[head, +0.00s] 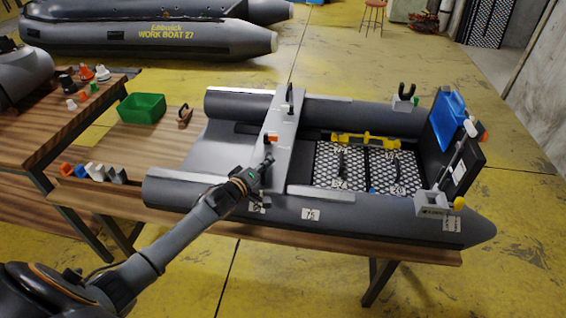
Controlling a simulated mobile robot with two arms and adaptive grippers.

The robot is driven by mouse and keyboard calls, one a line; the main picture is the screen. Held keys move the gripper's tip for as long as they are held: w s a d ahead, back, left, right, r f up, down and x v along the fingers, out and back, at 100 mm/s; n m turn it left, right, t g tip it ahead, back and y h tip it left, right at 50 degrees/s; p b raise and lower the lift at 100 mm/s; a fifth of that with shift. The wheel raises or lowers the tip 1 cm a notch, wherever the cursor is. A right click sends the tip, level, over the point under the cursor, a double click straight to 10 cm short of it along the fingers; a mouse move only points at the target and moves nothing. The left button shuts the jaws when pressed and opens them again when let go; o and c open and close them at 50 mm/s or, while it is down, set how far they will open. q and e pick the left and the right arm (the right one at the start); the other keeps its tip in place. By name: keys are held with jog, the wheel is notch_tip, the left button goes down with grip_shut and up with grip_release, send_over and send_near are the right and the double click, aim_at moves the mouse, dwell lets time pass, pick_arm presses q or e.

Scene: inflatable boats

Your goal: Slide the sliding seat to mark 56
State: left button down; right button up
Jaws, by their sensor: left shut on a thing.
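The sliding seat (286,126) is a grey board lying across both side tubes of the small grey inflatable boat (380,216). It has a small orange piece on top and a dark upright part at its far end. My left gripper (266,165) is at the near part of the seat, shut on what looks like a handle or part of the seat; the fingers hide the grip itself. White number labels (311,214) sit along the near tube, one partly behind my wrist. Their numbers are too small to read surely, so I cannot tell which is 56. My right gripper is not in view.
The boat rests on a wooden table (190,215) with a green bin (141,108) and small fittings at its left. Black mesh floor panels (340,165) and a yellow tool (365,141) lie right of the seat. A larger work boat (150,38) stands behind.

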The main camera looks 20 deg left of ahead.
pick_arm(q)
jog(key=shift+s+a, duration=0.15)
jog(key=shift+a, duration=0.4)
jog(key=c, duration=1.6)
grip_release()
jog(key=shift+s, duration=0.1)
jog(key=v, duration=1.1)
jog(key=shift+s+r, duration=0.1)
jog(key=shift+s, duration=0.3)
